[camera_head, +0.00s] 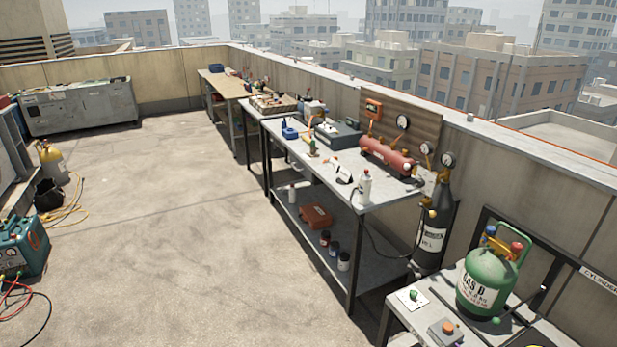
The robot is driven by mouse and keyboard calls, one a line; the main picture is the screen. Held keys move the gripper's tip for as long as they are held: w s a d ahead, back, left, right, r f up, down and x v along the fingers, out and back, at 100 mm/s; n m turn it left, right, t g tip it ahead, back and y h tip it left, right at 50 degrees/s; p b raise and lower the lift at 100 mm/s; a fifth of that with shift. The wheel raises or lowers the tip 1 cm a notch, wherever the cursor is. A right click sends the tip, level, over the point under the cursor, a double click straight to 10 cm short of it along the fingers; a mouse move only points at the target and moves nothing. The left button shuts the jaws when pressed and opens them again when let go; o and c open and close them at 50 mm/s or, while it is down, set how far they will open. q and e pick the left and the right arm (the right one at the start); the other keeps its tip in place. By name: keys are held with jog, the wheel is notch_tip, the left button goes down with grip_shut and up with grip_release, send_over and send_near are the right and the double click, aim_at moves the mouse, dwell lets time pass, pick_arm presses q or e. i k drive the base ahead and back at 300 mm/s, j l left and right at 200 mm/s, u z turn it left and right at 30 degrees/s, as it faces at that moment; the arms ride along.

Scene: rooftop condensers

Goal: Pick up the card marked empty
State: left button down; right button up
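I cannot make out a card marked empty in the head view. A small white card-like plate (411,299) with a green piece on it lies on the near table at the lower right, and any marking on it is too small to read. A green gas cylinder (482,282) labelled GAS B stands on the same table, to the right of the plate. A pale sheet (430,182) shows behind the long bench's near end, its text unreadable. Neither of my grippers is in view.
A grey box with an orange button (445,331) sits at the near table's front. A dark cylinder (433,230) stands between this table and the long workbench (395,190), which holds tools and a red tank (387,157). The concrete floor (170,230) on the left is mostly clear.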

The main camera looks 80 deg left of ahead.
aim_at(344, 175)
jog(key=u, duration=2.5)
jog(key=i+j+u, duration=0.3)
jog(key=i, duration=0.3)
jog(key=i+j+u, duration=0.35)
jog(key=i, duration=0.25)
jog(key=i+u, duration=0.3)
jog(key=i, duration=0.35)
jog(key=i+j+z, duration=0.1)
jog(key=i+z, duration=0.25)
jog(key=i, duration=0.2)
jog(key=i+j+z, duration=0.35)
jog(key=i, duration=0.15)
jog(key=i+j+z, duration=0.15)
jog(key=z, duration=0.25)
jog(key=i+j+z, duration=0.25)
jog(key=z, duration=0.15)
jog(key=i+j+z, duration=0.35)
jog(key=j+z, duration=0.4)
jog(key=i+z, duration=0.1)
jog(key=i, duration=0.5)
